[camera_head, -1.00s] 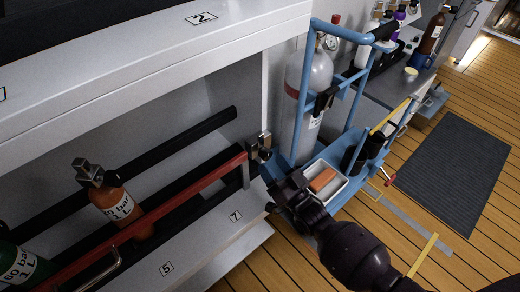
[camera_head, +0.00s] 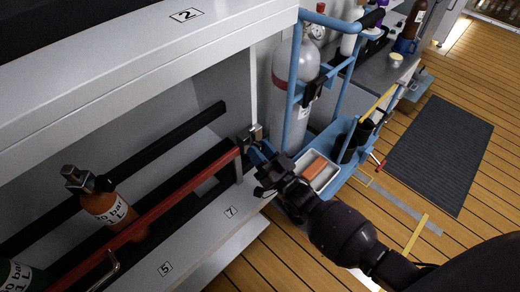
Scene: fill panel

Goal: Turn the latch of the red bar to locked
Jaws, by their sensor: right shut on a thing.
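The red bar (camera_head: 165,208) runs diagonally across the front of the grey cabinet bay, from the lower left up to the right post. Its metal latch (camera_head: 256,133) is at the right end of the bar, on the cabinet's edge. My right gripper (camera_head: 259,146) is at the latch and shut on it; the fingers hide part of it. Whether the latch is turned to locked cannot be told. My left gripper is not in view.
Behind the bar are an orange cylinder (camera_head: 115,212) and a green cylinder (camera_head: 22,276). A blue trolley (camera_head: 343,140) with a grey gas cylinder (camera_head: 293,95) and a white tray (camera_head: 328,181) stands close right of my gripper. Wooden floor and a dark mat (camera_head: 440,155) lie right.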

